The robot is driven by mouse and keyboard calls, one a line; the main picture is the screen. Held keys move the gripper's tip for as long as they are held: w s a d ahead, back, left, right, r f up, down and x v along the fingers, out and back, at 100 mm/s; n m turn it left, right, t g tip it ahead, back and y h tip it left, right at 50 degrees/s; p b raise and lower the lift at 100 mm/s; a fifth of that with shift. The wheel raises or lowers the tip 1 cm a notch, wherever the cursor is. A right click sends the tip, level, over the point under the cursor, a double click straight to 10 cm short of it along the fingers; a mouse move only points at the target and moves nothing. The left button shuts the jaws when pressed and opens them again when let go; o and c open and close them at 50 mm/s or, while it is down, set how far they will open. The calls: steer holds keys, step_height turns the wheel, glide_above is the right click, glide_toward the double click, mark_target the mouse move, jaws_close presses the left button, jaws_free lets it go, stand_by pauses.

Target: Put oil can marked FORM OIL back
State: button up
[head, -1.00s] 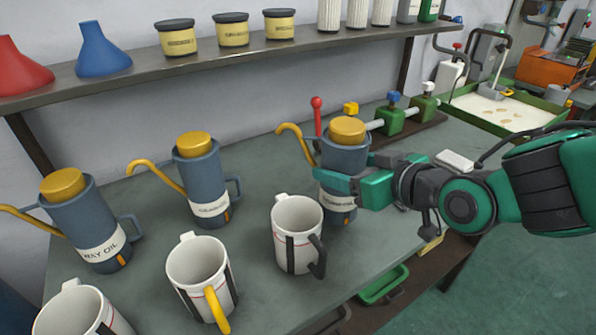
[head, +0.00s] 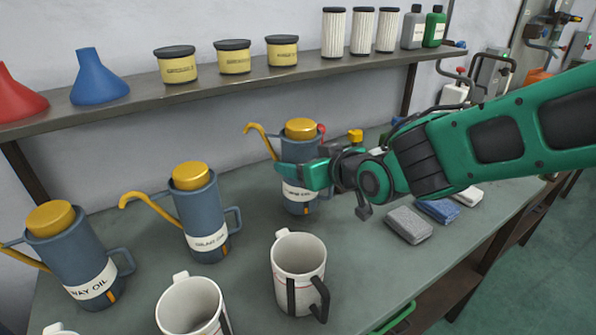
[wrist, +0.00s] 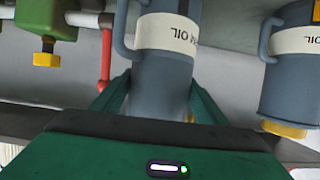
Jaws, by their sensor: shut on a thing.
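My gripper (head: 306,178) is shut on the right-hand blue-grey oil can (head: 297,150), which has a yellow cap and a yellow spout. The can stands upright at the back of the bench, right of two similar cans. I cannot tell whether its base touches the bench. The middle can (head: 200,205) has a label too small to read surely; the left can (head: 75,250) reads "WAY OIL".
White mugs (head: 298,262) stand along the bench front. Grey and blue cloth blocks (head: 409,224) lie to the right of my gripper. A shelf (head: 240,83) with funnels, tins and filters runs above the back. Bare bench (head: 250,240) lies between the cans and mugs.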

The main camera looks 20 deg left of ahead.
mark_target(297, 201)
steer(key=shift+w+a+f, duration=0.15)
steer(key=shift+a+f, duration=0.1)
steer(key=shift+a, duration=0.2)
steer(key=shift+w+a+f, duration=0.15)
steer(key=shift+a+f, duration=0.05)
steer(key=shift+a, duration=0.25)
steer(key=shift+w+d+f, duration=0.1)
steer(key=shift+d+f, duration=0.1)
steer(key=shift+f, duration=0.35)
steer(key=shift+d+f, duration=0.2)
steer(key=shift+f, duration=0.55)
steer(key=shift+a, duration=0.1)
steer(key=o, duration=1.6)
steer(key=shift+f, duration=0.1)
steer(key=shift+o, duration=0.2)
